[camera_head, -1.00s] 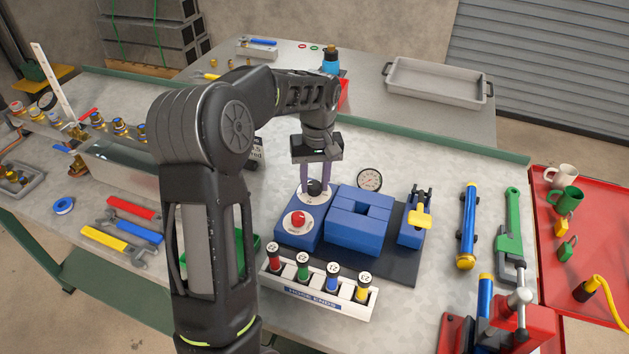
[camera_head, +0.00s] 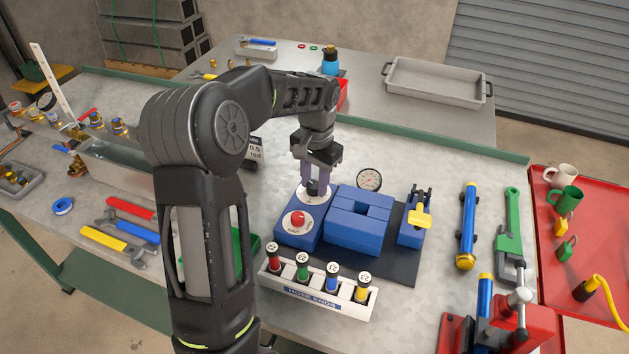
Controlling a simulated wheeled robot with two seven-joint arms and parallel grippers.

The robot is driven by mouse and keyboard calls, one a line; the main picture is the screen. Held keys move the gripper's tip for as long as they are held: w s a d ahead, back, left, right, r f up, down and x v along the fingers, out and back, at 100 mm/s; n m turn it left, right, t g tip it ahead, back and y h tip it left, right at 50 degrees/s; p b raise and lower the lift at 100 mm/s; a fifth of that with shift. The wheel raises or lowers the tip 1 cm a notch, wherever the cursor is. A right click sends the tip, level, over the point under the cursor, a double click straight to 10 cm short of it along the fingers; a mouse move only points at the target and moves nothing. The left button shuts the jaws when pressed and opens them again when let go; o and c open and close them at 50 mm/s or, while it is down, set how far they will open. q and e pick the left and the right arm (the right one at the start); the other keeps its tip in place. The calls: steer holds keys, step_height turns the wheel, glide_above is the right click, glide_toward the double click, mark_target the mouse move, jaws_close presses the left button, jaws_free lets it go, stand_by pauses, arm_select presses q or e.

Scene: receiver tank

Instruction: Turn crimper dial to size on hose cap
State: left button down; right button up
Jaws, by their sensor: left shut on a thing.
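The blue crimper (camera_head: 357,225) sits on a dark mat, with a blue dial box at its left end. A black dial knob (camera_head: 313,189) stands on a white round plate at the back of that box. My left gripper (camera_head: 317,186) points down from above and is shut on the black knob, which its fingers partly hide. A red knob (camera_head: 298,220) on another white plate is in front. The hose caps (camera_head: 333,273) stand in a white rack labelled HOSE ENDS, with red, green, blue and yellow bodies. Their top marks are too small to read surely. My right gripper is out of view.
A round gauge (camera_head: 369,180) and a yellow-handled blue tool (camera_head: 418,217) are beside the crimper. A blue tube (camera_head: 467,226) and green wrench (camera_head: 511,235) lie to the right. Wrenches (camera_head: 121,225) lie left. My left arm hides part of a green tray (camera_head: 245,254).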

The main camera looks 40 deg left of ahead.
mark_target(315, 185)
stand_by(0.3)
arm_select(q)
steer(key=c, duration=1)
jaws_free()
step_height(315, 185, up, 8)
steer(key=shift+d+f+b, duration=0.1)
steer(key=shift+d+b, duration=0.05)
steer(key=shift+b, duration=0.2)
